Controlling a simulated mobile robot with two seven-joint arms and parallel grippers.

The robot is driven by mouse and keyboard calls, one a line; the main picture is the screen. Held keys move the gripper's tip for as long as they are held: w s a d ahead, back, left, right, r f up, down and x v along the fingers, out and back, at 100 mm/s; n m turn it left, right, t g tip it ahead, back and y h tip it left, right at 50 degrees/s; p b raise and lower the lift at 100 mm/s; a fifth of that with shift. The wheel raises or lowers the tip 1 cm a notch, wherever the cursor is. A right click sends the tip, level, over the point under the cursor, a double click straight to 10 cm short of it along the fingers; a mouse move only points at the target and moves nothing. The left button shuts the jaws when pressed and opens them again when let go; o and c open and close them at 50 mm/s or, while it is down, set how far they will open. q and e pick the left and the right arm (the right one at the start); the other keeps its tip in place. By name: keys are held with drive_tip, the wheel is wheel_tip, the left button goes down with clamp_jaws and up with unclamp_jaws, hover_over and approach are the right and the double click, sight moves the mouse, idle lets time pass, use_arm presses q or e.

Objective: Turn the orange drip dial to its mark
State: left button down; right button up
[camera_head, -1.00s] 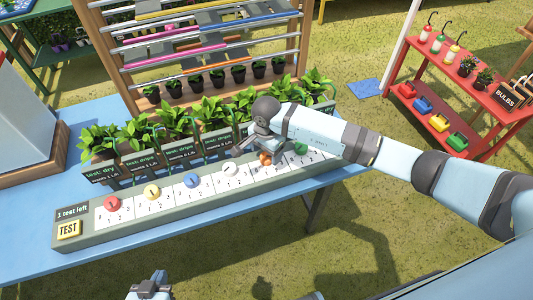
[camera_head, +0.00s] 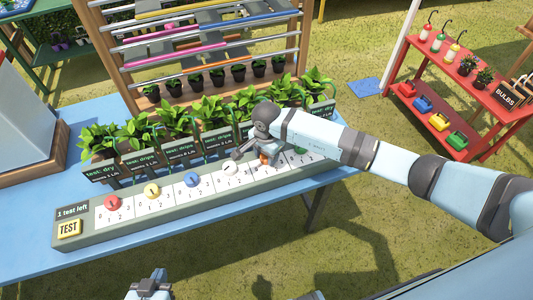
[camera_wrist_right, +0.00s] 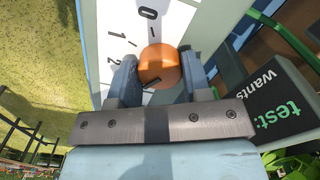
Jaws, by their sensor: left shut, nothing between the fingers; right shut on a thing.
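The orange drip dial (camera_wrist_right: 159,66) sits on its white scale plate (camera_wrist_right: 112,42) in the right wrist view, with the numbers 0, 1 and 2 showing. My right gripper (camera_wrist_right: 158,80) is shut on the dial, one finger on each side. In the head view the orange dial (camera_head: 264,161) is partly hidden by my right gripper (camera_head: 262,152). The dial's pointer mark is hard to make out. My left gripper (camera_head: 150,286) is shut and empty at the bottom edge of the head view, away from the panel.
The grey panel (camera_head: 140,226) also carries red (camera_head: 112,203), yellow (camera_head: 151,190), blue (camera_head: 192,180), white (camera_head: 230,168) and green dials. A yellow TEST button (camera_head: 69,229) is at its left end, by "1 test left". Potted plants with signs stand close behind the dials.

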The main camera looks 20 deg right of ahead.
drive_tip(key=m+b, duration=0.1)
drive_tip(key=m, duration=0.4)
drive_tip(key=shift+f+m+b, duration=0.1)
drive_tip(key=shift+m+b, duration=0.2)
drive_tip(key=shift+b, duration=0.1)
drive_tip(key=m, duration=0.2)
drive_tip(key=shift+m, duration=0.3)
drive_tip(key=m+b, duration=0.1)
drive_tip(key=m, duration=0.2)
drive_tip(key=shift+m, duration=0.4)
drive_tip(key=m, duration=1.1)
drive_tip(key=shift+m, duration=0.3)
drive_tip(key=o, duration=0.9)
